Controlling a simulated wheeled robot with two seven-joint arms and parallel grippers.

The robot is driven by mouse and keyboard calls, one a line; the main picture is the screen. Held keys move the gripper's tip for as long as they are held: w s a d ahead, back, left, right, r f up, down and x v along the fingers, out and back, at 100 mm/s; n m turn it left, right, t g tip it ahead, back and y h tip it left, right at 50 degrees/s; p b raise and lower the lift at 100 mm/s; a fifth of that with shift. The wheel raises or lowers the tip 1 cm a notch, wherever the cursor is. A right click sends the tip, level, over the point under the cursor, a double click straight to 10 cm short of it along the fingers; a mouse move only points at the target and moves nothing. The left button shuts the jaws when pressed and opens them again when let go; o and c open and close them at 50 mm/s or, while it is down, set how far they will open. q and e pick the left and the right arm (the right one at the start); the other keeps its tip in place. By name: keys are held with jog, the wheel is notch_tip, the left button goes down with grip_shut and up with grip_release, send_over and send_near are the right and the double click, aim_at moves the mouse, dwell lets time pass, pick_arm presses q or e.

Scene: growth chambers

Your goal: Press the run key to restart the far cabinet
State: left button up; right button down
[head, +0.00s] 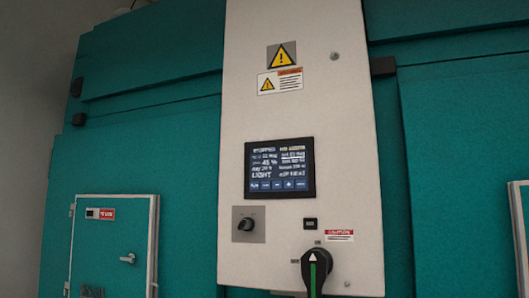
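The cabinet (130,150) is teal with a pale control panel (350,130) running down its front. A dark display screen (279,168) on the panel reads "STOPPED" at top left and "LIGHT" lower down. A row of small blue keys (277,185) runs along the bottom of the screen. Their labels are too small to read surely, so I cannot tell for certain which is the run key; the leftmost may read "RUN". A small black square button (310,224) sits below the screen. Neither of my grippers is in view.
A black knob (247,224) on a grey plate sits below the screen at left. A large black rotary handle with a green stripe (315,272) juts out at lower right. A small framed door (113,240) is at lower left. Yellow warning labels (281,55) are above.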

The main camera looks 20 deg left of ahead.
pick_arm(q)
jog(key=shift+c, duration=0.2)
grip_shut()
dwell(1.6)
